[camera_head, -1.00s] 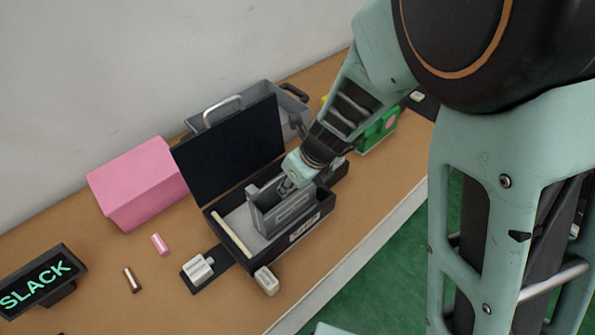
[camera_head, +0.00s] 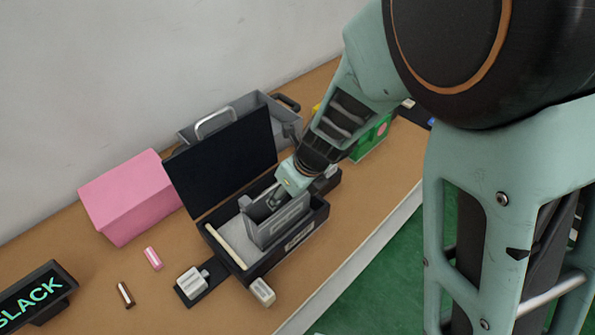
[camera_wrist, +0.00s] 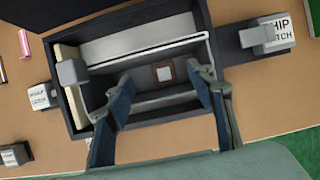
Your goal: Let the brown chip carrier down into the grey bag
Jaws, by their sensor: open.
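A small brown square carrier with a pale centre (camera_wrist: 163,72) shows in the wrist view, between my fingers and apart from both. It appears to lie low inside a grey, open-topped, bag-like holder (camera_head: 281,223), which stands in the open black case (camera_head: 240,265). My gripper (camera_wrist: 162,85) is open, with one finger on each side of the carrier in the picture. In the head view my gripper (camera_head: 273,200) is at the top of the grey holder. The carrier is hidden there. I cannot tell whether the fingers touch the holder's walls.
The case's raised black lid (camera_head: 222,160) stands behind the holder. A grey container with handles (camera_head: 262,105) is farther back. A pink block (camera_head: 130,195), a dark SLACK sign (camera_head: 35,297) and small fixtures (camera_head: 192,282) are to the left. A green box (camera_head: 371,140) stands right.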

